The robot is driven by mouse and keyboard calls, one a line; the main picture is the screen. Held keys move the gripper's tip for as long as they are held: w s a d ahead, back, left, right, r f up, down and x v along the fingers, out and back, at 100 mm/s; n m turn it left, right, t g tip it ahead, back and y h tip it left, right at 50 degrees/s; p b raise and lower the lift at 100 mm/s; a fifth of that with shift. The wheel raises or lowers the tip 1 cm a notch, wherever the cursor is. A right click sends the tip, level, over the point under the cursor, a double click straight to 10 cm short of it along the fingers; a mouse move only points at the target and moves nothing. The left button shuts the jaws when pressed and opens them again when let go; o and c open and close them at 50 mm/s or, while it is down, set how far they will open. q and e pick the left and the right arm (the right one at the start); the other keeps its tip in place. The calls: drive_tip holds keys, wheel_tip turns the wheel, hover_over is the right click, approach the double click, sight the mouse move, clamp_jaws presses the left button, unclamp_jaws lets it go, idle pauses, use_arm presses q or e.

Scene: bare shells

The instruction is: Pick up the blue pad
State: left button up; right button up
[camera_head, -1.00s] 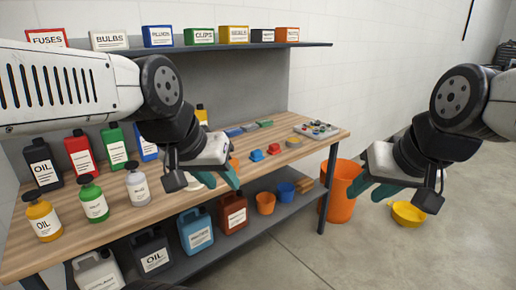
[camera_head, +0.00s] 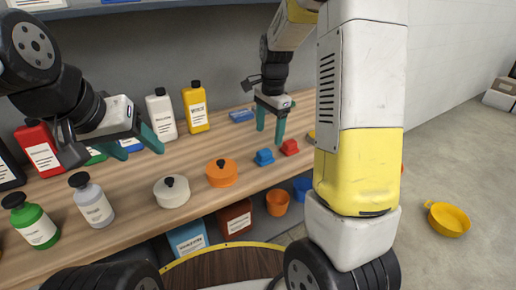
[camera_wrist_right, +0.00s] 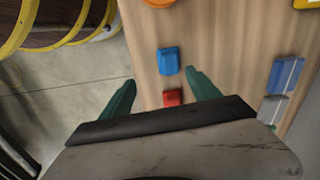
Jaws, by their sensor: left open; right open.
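A small blue block with a raised top (camera_head: 264,157) sits left of a similar red one (camera_head: 290,147); the wrist view shows the blue block (camera_wrist_right: 168,61) just beyond the fingertips and the red one (camera_wrist_right: 172,97) between the fingers. A flat blue piece (camera_head: 241,116) lies further back and shows at right in the wrist view (camera_wrist_right: 286,75). My right gripper (camera_head: 270,135) is open and empty, pointing down above the bench. My left gripper (camera_head: 138,151) is open over the bench's left part.
An orange lidded pot (camera_head: 221,173) and a white one (camera_head: 171,192) stand near the front edge. White (camera_head: 161,115) and yellow (camera_head: 196,108) bottles stand behind. A grey flat piece (camera_wrist_right: 272,110) lies beside the flat blue piece. A yellow pan (camera_head: 449,219) is on the floor.

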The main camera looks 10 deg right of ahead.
sight(265, 151)
drive_tip(key=w+f, duration=0.1)
drive_tip(key=w+f+m, duration=0.1)
drive_tip(key=shift+w+a+f, duration=0.2)
drive_tip(key=shift+w+f, duration=0.1)
drive_tip(key=f, duration=0.8)
drive_tip(key=shift+a, duration=0.2)
drive_tip(key=shift+r, duration=0.1)
drive_tip(key=c, duration=1.4)
